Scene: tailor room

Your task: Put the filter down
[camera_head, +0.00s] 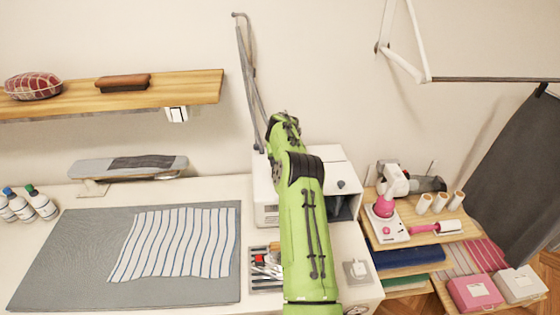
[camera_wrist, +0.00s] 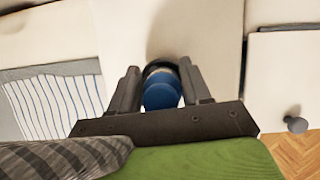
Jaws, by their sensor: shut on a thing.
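The filter (camera_wrist: 162,92) shows in the wrist view as a round blue thing with a darker grey rim behind it. My gripper (camera_wrist: 160,78) is shut on it, with one dark finger on each side. Beyond it lies a pale surface with a soft shadow close by. I cannot tell whether the filter touches that surface. In the camera_head view my green arm hides the gripper and the filter.
The white table carries a grey mat (camera_head: 60,255) with striped cloth (camera_head: 180,243). A white machine (camera_head: 266,196) and a small tool tray (camera_head: 262,285) stand beside my arm. A trolley (camera_head: 385,240) stands right. A drawer knob (camera_wrist: 296,124) shows in the wrist view.

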